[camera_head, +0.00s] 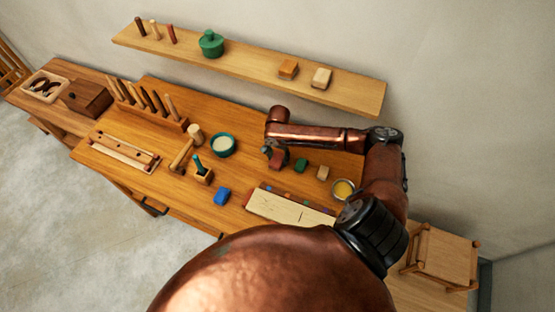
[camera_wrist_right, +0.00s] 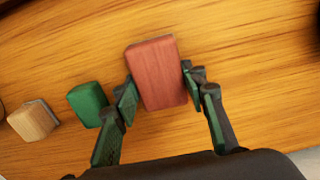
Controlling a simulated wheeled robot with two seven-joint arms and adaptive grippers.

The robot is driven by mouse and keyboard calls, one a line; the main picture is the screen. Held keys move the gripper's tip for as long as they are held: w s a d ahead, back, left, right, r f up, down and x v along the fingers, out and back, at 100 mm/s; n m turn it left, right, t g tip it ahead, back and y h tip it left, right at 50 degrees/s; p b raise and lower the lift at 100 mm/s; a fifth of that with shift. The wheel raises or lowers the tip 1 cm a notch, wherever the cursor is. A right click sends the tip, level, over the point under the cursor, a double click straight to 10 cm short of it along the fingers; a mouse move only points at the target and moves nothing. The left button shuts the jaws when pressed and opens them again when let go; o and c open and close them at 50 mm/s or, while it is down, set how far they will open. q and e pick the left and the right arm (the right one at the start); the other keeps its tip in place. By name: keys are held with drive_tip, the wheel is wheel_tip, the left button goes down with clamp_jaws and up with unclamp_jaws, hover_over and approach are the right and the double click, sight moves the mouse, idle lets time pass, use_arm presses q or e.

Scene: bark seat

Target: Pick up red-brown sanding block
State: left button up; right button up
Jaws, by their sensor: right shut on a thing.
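The red-brown sanding block (camera_wrist_right: 157,75) is between the two fingers of my right gripper (camera_wrist_right: 158,85) in the right wrist view. The fingers press on its two long sides, and the gripper is shut on it. In the head view the block (camera_head: 277,160) shows partly under my right gripper (camera_head: 274,153), over the workbench (camera_head: 250,170). I cannot tell whether the block still touches the bench top. My left gripper is not in view.
A green block (camera_head: 301,165) and a tan block (camera_head: 323,173) stand right of the gripper in the head view. A teal bowl (camera_head: 222,145), a mallet (camera_head: 184,153), a blue block (camera_head: 222,196) and a yellow-filled bowl (camera_head: 343,189) are also on the bench. A shelf (camera_head: 250,68) hangs behind.

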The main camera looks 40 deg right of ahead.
sight(278, 157)
drive_tip(key=shift+r, duration=0.5)
wheel_tip(278, 157, up, 2)
drive_tip(key=shift+r, duration=0.1)
drive_tip(key=a+r, duration=0.3)
drive_tip(key=s+a+r, duration=0.1)
drive_tip(key=r, duration=0.1)
drive_tip(key=shift+a+r, duration=0.2)
drive_tip(key=shift+a, duration=0.05)
drive_tip(key=s+a+r, duration=0.2)
drive_tip(key=a+r, duration=0.2)
drive_tip(key=a, duration=0.5)
drive_tip(key=shift+r, duration=0.2)
drive_tip(key=shift+a, duration=0.1)
